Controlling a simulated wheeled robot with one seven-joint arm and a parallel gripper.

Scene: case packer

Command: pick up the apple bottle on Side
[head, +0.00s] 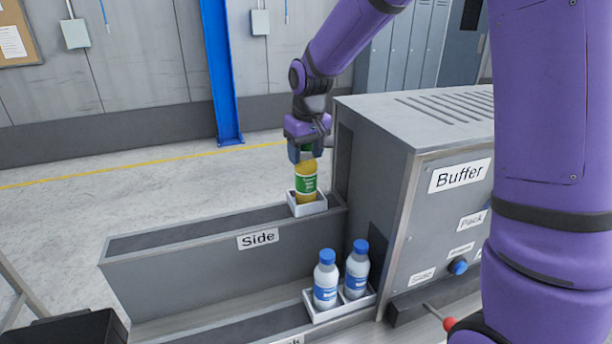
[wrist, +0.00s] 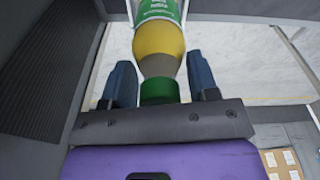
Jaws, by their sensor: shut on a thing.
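The apple bottle (head: 306,180) has a yellow body, a green label and a green cap. It stands upright in a small white tray (head: 308,209) at the right end of the Side channel (head: 190,262). My gripper (head: 307,155) comes down from above and is shut on the bottle's top. In the wrist view the bottle (wrist: 160,45) runs between the two dark fingers of my gripper (wrist: 159,80), with its green cap close to the palm. The bottle's base is hidden by the tray wall.
Two white bottles with blue caps (head: 326,279) stand in a white tray (head: 340,311) on the nearer, lower channel. The grey Buffer cabinet (head: 420,190) rises close to the right of the Side tray. Open floor (head: 110,195) lies behind the channel.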

